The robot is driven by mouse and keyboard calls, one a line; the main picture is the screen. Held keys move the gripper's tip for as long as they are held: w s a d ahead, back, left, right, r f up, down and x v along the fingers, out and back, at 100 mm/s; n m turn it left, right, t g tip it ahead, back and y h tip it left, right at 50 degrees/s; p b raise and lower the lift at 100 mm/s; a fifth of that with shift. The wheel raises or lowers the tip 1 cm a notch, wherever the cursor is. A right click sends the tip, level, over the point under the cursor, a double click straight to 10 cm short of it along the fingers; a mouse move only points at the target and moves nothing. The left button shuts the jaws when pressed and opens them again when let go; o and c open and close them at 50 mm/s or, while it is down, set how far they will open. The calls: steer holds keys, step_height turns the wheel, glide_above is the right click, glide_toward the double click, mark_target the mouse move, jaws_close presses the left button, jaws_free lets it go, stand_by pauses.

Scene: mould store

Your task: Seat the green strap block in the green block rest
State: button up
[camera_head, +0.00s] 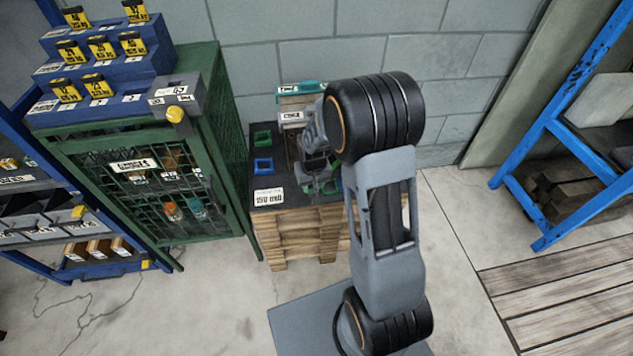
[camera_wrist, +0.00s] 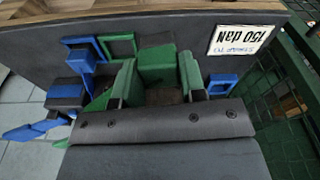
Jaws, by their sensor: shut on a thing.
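My gripper (camera_wrist: 158,90) is shut on the green strap block (camera_wrist: 156,62), which has a dark top and shows between the fingers in the wrist view. The block is over the dark top of a pallet stack; I cannot tell whether it touches anything below. An open square green frame (camera_head: 262,138), which looks like a block rest, stands on that top in the head view. Another green frame (camera_wrist: 120,44) shows left of the held block in the wrist view. In the head view my gripper (camera_head: 318,178) is over the right part of the top and partly covers green parts there.
A blue frame (camera_head: 263,165) stands near the "150 daN" label (camera_head: 268,197). Blue parts, one with a dark band (camera_wrist: 67,92), lie left in the wrist view. A green mesh cabinet (camera_head: 140,165) borders the stack's left side. Labelled boxes (camera_head: 302,90) stand behind.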

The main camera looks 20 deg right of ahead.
steer(key=shift+m, duration=0.8)
steer(key=w+d+f, duration=0.1)
steer(key=d, duration=0.1)
steer(key=w+d+f, duration=0.2)
steer(key=d, duration=0.1)
steer(key=w+d+f, duration=0.1)
steer(key=d, duration=0.1)
steer(key=shift+w+d+f, duration=0.15)
steer(key=shift+d+f, duration=0.25)
steer(key=shift+w+d+f, duration=0.15)
steer(key=shift+w+d, duration=0.15)
steer(key=shift+f+b, duration=0.7)
steer(key=shift+f, duration=0.3)
steer(key=o, duration=1)
steer(key=shift+c, duration=0.2)
